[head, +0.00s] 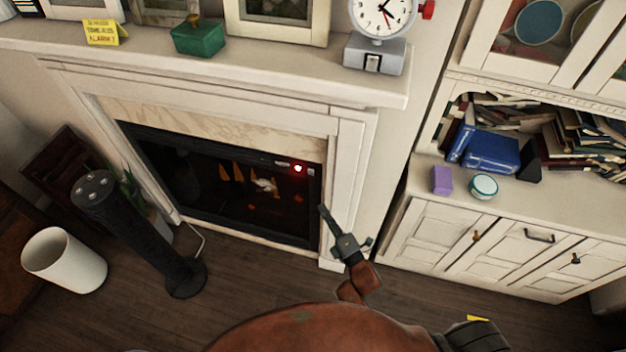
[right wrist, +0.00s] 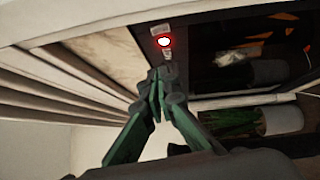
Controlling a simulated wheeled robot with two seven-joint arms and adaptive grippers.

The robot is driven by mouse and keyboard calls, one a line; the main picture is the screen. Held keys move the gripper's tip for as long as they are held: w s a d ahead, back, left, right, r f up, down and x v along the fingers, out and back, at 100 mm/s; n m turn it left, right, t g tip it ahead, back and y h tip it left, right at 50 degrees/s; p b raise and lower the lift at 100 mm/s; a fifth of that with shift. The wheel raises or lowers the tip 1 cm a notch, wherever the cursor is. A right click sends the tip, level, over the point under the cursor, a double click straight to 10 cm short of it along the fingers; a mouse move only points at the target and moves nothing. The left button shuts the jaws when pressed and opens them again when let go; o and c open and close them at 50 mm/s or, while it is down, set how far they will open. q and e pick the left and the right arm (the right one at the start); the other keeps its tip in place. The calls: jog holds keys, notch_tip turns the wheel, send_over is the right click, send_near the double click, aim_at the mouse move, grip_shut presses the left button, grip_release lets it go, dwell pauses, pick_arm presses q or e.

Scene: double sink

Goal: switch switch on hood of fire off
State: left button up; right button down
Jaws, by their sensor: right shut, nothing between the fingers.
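The fire (head: 215,190) is a dark glass-fronted unit set in a white fireplace surround. Orange flame shapes show behind its glass. A red light (head: 298,168) glows at its upper right corner, and it also glows in the right wrist view (right wrist: 165,41). A small pale switch (right wrist: 168,55) sits right beside the light. My right gripper (head: 322,209) is shut and empty, in front of the fire's right edge. In the right wrist view its fingertips (right wrist: 160,74) appear just below the switch; I cannot tell if they touch. My left gripper is out of view.
The mantel (head: 230,58) above holds a clock on a scale (head: 377,55), a green box (head: 199,38) and frames. A black tower (head: 135,235) and white bin (head: 64,260) stand at left. A cabinet (head: 480,240) stands at right.

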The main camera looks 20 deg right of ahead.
send_near(308, 170)
jog(key=w+a, duration=0.3)
jog(key=a, duration=0.1)
jog(key=shift+w+d+b, duration=0.35)
jog(key=shift+w+d, duration=0.95)
jog(key=shift+w, duration=0.2)
jog(key=shift+w+d+r, duration=0.1)
jog(key=shift+w+d, duration=0.1)
jog(key=shift+w, duration=0.05)
jog(key=shift+s, duration=0.1)
